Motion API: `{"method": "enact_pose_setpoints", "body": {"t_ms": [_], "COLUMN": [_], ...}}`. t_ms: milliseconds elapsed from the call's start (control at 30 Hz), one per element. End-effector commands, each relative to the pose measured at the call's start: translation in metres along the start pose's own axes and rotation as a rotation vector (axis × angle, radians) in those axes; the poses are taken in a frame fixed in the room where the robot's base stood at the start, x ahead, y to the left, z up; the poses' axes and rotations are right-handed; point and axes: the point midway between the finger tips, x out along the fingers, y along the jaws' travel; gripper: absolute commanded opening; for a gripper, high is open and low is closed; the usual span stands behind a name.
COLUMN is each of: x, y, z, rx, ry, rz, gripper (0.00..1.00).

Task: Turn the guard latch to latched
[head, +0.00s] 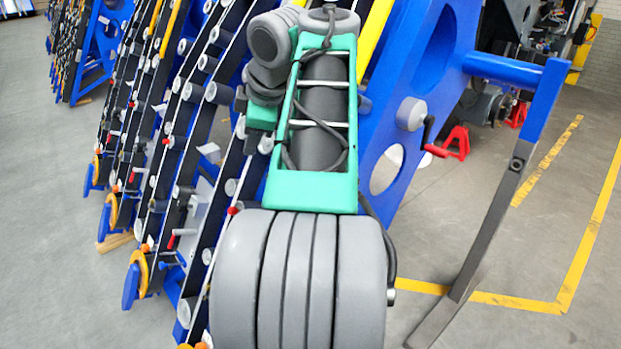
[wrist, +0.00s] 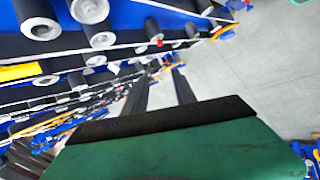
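A round grey hub (head: 410,114) sits on the blue side plate, with a short black crank beside it ending in a red grip (head: 436,151). The crank points downward with the grip at its lower end. It may be the guard latch, but no label confirms this. My gripper (wrist: 160,76) shows in the wrist view as two dark fingers, apart, with nothing between them. It points toward the rows of rollers and the floor beyond, and touches nothing I can see. In the head view my arm hides the gripper. I cannot pick out the hub and crank in the wrist view.
Blue side plate (head: 440,45) with large holes stands behind my arm. Slanted rows of rollers (head: 217,93) fill the left. A blue and dark curved bar (head: 497,205) juts out at right. A red stand (head: 458,142) is on the floor. Grey floor is open at far left.

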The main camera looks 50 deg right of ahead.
Motion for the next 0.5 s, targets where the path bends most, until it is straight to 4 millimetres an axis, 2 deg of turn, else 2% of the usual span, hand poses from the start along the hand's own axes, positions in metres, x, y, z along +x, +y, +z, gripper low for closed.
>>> {"method": "enact_pose_setpoints", "body": {"t_ms": [33,100,200,267,333,500], "x": [0.005,-0.006,-0.018,-0.019,-0.012,0.023], "y": [0.007,0.015,0.017,0.017,0.017,0.017], "z": [0.049,0.092,0.126,0.134,0.137,0.141], "rx": [-0.067,-0.168,-0.255,-0.279,-0.286,-0.285], "ry": [-0.047,-0.098,-0.144,-0.156,-0.157,-0.155], "rz": [0.023,0.034,0.035,0.034,0.032,0.032], "gripper": [0.33,0.33,0.33,0.33,0.33,0.33]}}
